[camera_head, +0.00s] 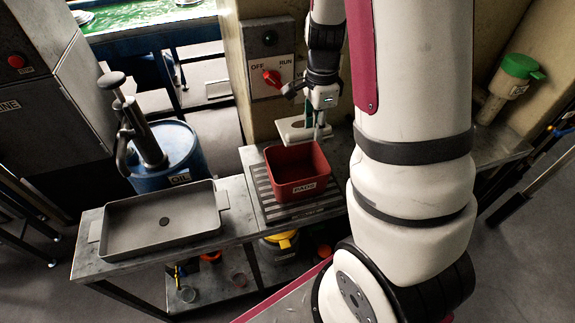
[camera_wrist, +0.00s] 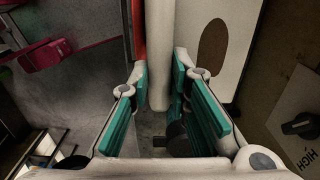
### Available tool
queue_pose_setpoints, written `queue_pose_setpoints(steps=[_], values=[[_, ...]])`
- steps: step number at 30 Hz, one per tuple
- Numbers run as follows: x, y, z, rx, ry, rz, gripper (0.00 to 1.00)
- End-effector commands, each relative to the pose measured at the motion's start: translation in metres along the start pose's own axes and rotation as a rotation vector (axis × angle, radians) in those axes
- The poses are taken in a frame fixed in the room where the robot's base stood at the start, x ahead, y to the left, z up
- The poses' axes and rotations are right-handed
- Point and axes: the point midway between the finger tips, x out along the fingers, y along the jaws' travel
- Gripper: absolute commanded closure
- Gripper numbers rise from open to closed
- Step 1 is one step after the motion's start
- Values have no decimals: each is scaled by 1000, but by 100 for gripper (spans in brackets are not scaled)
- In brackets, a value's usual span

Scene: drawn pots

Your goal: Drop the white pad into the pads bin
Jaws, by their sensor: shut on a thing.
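My gripper (camera_head: 318,112) hangs just behind the red pads bin. The white pad (camera_head: 292,131) shows below it, a pale slab with a brown oval mark, seen also in the wrist view (camera_wrist: 234,62). In the wrist view my gripper (camera_wrist: 160,88) has its teal fingers around a narrow upright white part, which looks like part of the pad; the exact join is hidden. The pads bin (camera_head: 304,188), open-topped and labelled PADS, stands on a slatted mat. The pad appears at the bin's far side, not inside it. A red edge (camera_wrist: 138,28) shows left of the white part.
A grey tray (camera_head: 130,246) and a blue oil drum (camera_head: 170,160) with a pump are at left. An OFF/RUN switch box (camera_head: 270,62) with a red knob is on the pillar behind. A green-capped container (camera_head: 508,80) is at right. My arm hides the bench's right part.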

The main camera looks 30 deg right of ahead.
Motion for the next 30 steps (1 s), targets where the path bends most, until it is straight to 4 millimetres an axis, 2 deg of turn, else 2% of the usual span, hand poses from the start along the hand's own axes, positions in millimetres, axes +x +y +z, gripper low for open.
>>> queue_pose_setpoints(steps=[15,29,30], values=[[52,-2,1,0,-1,0,100],[58,0,0,-1,-1,0,100],[58,0,0,-1,-1,0,78]])
